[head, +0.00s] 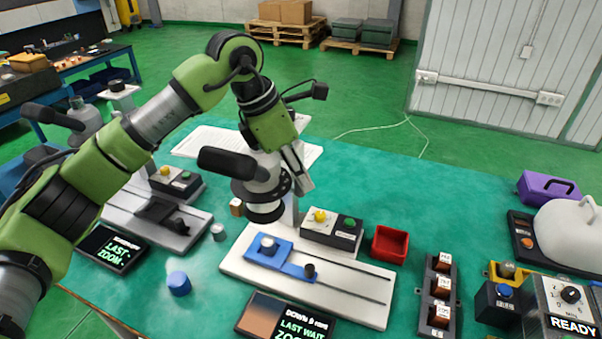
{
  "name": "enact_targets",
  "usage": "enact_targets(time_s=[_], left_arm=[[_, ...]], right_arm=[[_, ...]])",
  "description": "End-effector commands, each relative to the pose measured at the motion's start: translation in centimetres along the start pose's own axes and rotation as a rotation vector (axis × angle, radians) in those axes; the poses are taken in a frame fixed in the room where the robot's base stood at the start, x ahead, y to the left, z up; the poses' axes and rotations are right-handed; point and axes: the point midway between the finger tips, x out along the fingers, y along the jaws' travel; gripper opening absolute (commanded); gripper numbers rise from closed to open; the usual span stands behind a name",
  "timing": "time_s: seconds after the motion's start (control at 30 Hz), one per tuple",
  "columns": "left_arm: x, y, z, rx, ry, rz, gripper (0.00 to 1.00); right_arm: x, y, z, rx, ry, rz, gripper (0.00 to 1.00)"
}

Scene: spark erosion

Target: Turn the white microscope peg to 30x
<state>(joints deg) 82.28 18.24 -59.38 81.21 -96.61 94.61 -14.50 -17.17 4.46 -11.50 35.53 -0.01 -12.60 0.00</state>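A white microscope (264,172) stands at the middle of the green table, with a black eyepiece (226,161) pointing left and dark rings at its lower end. My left arm reaches over from the left, and its gripper (300,172) points down at the right side of the microscope head, close to it or touching. The fingers overlap the head, so I cannot tell whether they are open or shut. I cannot make out a separate white peg or a 30x mark; the gripper hides part of the head. My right gripper is not in view.
Under the microscope is a white base (345,298) with a blue slide (285,261). A button box (332,231), a red bin (390,244) and a display (285,318) stand close by. A second microscope (120,97) is at the left.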

Motion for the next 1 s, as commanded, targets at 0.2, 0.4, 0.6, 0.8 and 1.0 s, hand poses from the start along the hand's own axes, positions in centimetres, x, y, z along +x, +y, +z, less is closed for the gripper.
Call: enact_targets(time_s=[0.2,0.4,0.6,0.8,1.0], left_arm=[[-0.1,0.0,0.0,-0.001,-0.001,0.002,0.33],[-0.1,0.0,0.0,-0.001,0.000,0.001,0.33],[-2.4,0.1,0.1,-0.001,-0.001,0.005,0.33],[-6.8,0.1,0.1,-0.002,-0.003,0.006,0.33],[-10.3,0.1,0.0,-0.001,-0.002,0.004,0.33]], right_arm=[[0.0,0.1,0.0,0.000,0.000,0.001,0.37],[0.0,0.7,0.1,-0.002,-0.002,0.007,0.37],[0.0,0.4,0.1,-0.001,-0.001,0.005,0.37],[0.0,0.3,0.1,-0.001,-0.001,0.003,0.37],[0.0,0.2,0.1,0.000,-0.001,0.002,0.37]])
